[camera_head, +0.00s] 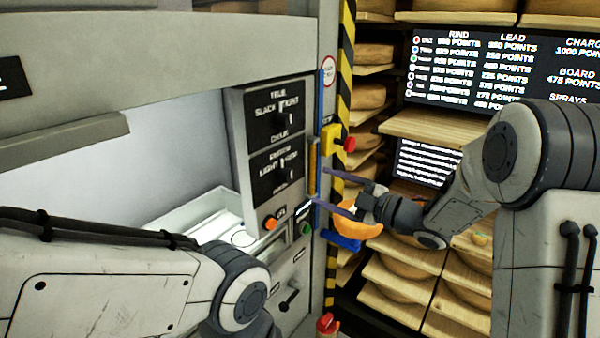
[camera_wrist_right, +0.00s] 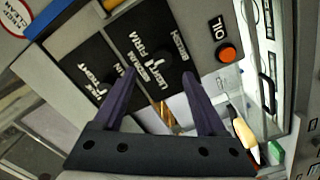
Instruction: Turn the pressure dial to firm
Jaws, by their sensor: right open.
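The dark knob's exact pointing direction is too unclear to tell. My right gripper (camera_head: 326,187) is open and empty, to the right of the panel. In the right wrist view, its purple fingers (camera_wrist_right: 160,74) point toward the dial plate, one each side of the knob in the picture; no contact is visible. My left gripper is not in view; only its arm shows.
The upper black plate (camera_head: 277,115) carries another knob. An orange button (camera_head: 271,223) and a green button (camera_head: 306,229) sit below. A yellow box (camera_head: 331,139) with a red button stands near my right gripper. Cheese shelves (camera_head: 420,125) fill the right side.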

